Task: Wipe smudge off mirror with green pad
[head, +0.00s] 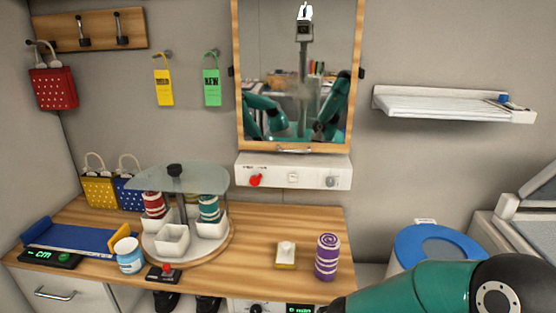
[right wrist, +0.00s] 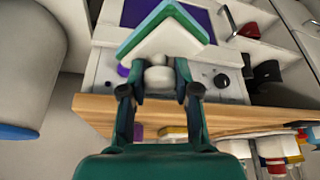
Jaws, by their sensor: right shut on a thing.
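The mirror (head: 270,40) hangs on the back wall in a wooden frame. A faint brownish smudge (head: 299,90) shows on its glass, among reflections of my own arms. In the right wrist view my right gripper (right wrist: 160,84) is shut on the pale knob of the green pad (right wrist: 190,17), a square with a white layer and green edges. The pad is held apart from the mirror, low by the counter's front edge. In the head view my right arm comes in at the lower right, its gripper out of frame. My left gripper shows only as a possible reflection.
A yellow pad with a white knob (head: 285,256) and a purple striped roll (head: 327,257) stand on the wooden counter (head: 255,285). A glass-topped carousel (head: 178,176) stands to their left. A switch shelf (head: 293,172) juts out below the mirror. A wall shelf (head: 440,106) is at right.

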